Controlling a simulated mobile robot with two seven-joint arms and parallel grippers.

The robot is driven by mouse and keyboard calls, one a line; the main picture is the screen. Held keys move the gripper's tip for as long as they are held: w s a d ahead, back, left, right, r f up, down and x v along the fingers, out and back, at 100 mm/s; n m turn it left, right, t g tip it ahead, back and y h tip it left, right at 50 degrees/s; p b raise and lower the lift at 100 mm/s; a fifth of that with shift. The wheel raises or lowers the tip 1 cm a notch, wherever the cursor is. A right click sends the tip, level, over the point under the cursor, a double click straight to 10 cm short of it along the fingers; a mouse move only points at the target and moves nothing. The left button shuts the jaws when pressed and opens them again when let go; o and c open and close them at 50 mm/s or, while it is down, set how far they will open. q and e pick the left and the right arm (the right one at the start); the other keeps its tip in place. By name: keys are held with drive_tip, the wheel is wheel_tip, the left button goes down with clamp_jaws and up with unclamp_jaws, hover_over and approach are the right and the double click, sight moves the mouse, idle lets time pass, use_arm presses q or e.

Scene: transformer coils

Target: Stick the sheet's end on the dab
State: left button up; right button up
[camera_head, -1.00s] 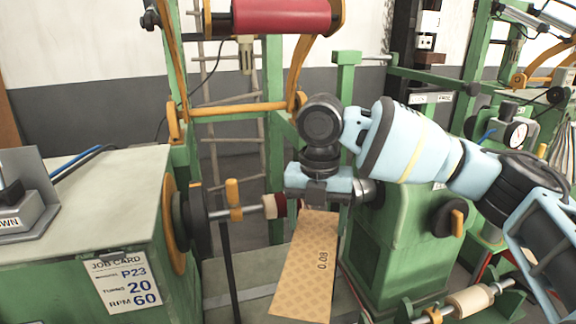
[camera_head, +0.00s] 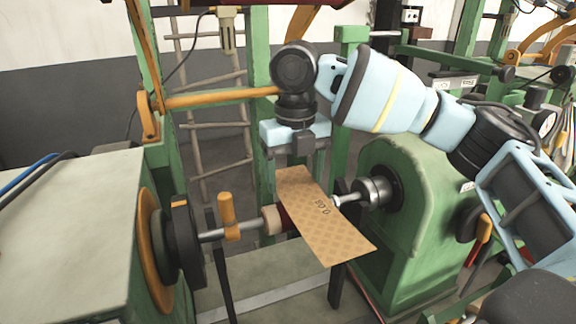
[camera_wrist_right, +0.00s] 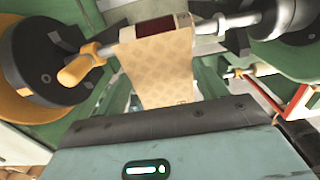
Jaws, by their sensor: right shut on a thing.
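The tan patterned sheet (camera_head: 325,222), marked with a number that looks like 0.08, hangs from my right gripper (camera_head: 294,158). The gripper is shut on its upper end. The sheet slants down to the right, in front of a dark red coil former (camera_head: 287,213) with a pale wooden end on the machine's shaft. In the right wrist view the sheet (camera_wrist_right: 163,68) runs from the gripper toward the shaft, with the dark red surface (camera_wrist_right: 154,27) just past its far edge. I cannot tell if they touch. The dab cannot be made out. My left gripper is not in view.
A steel shaft (camera_head: 213,235) with an orange handle (camera_head: 227,209) runs to a dark faceplate at left. A green tailstock (camera_head: 425,210) stands at right. An orange bar (camera_head: 220,97) crosses behind the gripper.

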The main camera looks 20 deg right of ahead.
sight(295, 210)
drive_tip(key=shift+s, duration=0.2)
drive_tip(key=shift+f, duration=0.2)
drive_tip(key=shift+f+b, duration=0.9)
drive_tip(key=shift+f, duration=1.6)
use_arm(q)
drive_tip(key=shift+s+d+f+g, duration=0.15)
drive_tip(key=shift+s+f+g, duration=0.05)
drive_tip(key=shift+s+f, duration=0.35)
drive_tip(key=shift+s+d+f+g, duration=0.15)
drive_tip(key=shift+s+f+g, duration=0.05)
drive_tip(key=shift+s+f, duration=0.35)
use_arm(e)
drive_tip(key=shift+f, duration=0.15)
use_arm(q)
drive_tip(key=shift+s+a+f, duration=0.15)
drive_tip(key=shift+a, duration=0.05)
use_arm(e)
drive_tip(key=shift+f, duration=0.2)
